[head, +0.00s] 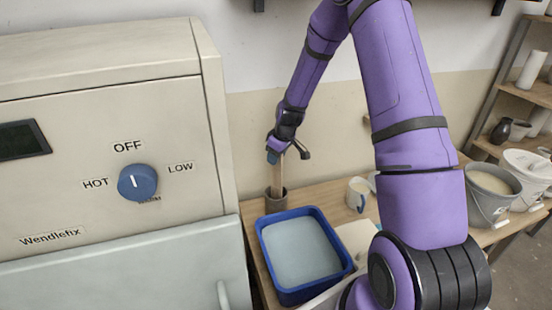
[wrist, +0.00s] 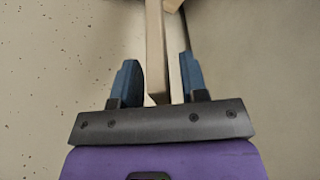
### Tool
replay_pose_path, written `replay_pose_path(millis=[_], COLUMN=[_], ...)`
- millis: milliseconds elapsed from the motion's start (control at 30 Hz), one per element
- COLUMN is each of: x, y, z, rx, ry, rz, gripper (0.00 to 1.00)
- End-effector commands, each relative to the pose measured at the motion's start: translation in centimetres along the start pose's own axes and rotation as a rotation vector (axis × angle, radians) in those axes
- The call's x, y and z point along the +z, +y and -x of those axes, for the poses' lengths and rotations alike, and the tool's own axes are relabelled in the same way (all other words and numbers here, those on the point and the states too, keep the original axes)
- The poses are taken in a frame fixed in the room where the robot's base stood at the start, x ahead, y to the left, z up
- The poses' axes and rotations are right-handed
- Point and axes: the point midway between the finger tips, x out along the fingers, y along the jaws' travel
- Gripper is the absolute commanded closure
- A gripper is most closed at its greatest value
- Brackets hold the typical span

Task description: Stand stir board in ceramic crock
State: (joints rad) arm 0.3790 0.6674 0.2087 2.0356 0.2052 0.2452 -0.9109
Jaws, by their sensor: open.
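The stir board (head: 277,178) is a pale wooden strip. It stands roughly upright with its lower end inside the ceramic crock (head: 276,202), a small dark grey-brown cylinder on the table. My gripper (head: 275,154) is at the board's upper end, above the crock. In the wrist view my gripper (wrist: 160,72) is open, with its blue fingers on either side of the pale wood (wrist: 156,50). A gap shows at the left finger; whether the right finger touches cannot be told. The board's lower end is hidden by the crock wall.
A blue tub of pale liquid (head: 300,212) stands just in front of the crock. A mug (head: 358,194) is to the right on the wooden table (head: 330,190). A grey bucket (head: 485,207) and shelves are farther right. A large beige machine (head: 110,110) fills the left.

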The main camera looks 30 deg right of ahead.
Motion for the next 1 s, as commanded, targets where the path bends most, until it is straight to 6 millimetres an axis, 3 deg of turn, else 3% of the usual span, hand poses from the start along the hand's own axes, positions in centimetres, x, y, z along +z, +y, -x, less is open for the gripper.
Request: replay_pose_path(millis=[500,767,867,1000], x=[0.0,0.0,-0.1,-0.2], y=[0.1,-0.2,-1.0,-3.3], z=[9.3,11.5,13.1,17.3], rx=[0.002,0.003,0.013,0.045], ry=[0.001,0.0,-0.001,-0.002], rz=[0.0,-0.001,-0.006,-0.029], gripper=[0.6,0.6,0.6,0.6])
